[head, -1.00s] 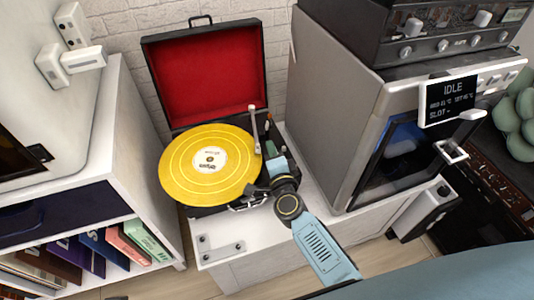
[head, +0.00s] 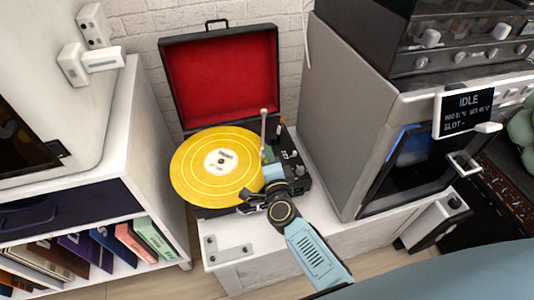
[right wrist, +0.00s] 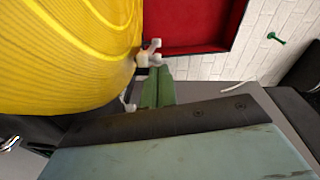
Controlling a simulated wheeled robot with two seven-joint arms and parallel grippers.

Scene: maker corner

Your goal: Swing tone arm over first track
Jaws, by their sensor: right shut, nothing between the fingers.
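The record player (head: 222,80) stands open on a white cabinet, its red-lined lid raised. A yellow record (head: 200,180) lies on its platter. The pale tone arm (head: 263,128) runs along the record's right side; its front end is partly hidden by my right gripper (head: 268,156). That gripper is shut and empty, low over the deck beside the tone arm. In the right wrist view its green fingers (right wrist: 157,88) point at the tone arm's pale pivot end (right wrist: 150,52), with the record (right wrist: 60,50) on the left. I cannot tell whether they touch the tone arm. My left gripper is out of view.
A grey oven-like machine (head: 345,110) with an IDLE display (head: 466,112) stands close on the right. A white shelf (head: 150,150) with books is on the left.

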